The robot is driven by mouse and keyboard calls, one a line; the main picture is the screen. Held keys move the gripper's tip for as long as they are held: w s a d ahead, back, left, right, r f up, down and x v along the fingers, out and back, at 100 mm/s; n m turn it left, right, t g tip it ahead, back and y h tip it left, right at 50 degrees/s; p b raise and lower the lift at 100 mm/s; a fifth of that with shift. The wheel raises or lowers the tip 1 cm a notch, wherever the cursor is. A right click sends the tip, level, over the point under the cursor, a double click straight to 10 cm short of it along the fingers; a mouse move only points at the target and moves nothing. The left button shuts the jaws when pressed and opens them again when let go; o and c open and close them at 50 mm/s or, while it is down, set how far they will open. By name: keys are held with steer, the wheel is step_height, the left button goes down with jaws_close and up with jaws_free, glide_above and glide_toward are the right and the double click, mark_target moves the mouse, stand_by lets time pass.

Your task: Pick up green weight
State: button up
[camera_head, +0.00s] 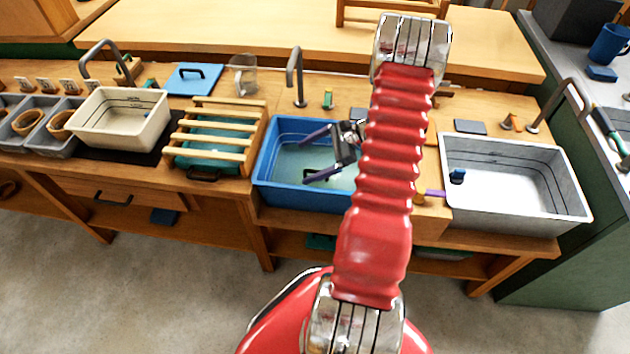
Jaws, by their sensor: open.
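My gripper (318,155) hangs over the blue basin (263,165), left of my red arm. Its two purple fingers are spread apart and nothing shows between them. A small green object (327,99) stands on the wooden counter behind the blue basin, just right of a tap. It may be the green weight, but it is too small to tell. It is apart from my gripper, farther back. My arm hides the right part of the blue basin, and no green weight can be made out inside it.
A grey basin (575,205) holding a small blue item (457,176) is at the right. A wooden slatted rack (218,140) and a cream basin (150,135) are at the left. Taps (297,75) stand behind the basins. A clear jug (243,75) stands on the counter.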

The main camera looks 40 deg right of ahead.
mark_target(306, 174)
steer(key=s+d+f+m, duration=0.1)
steer(key=f, duration=0.1)
steer(key=d+f+m+t, duration=0.1)
steer(key=d+f, duration=0.1)
steer(key=s+d+f+m+t, duration=0.1)
steer(key=f+m, duration=0.1)
steer(key=shift+s+d+f+h, duration=0.3)
steer(key=shift+s+d+f, duration=0.05)
steer(key=shift+d+f, duration=0.05)
steer(key=shift+x, duration=1.15)
steer(key=shift+x, duration=2.6)
steer(key=shift+a+r, duration=0.1)
steer(key=c, duration=1.6)
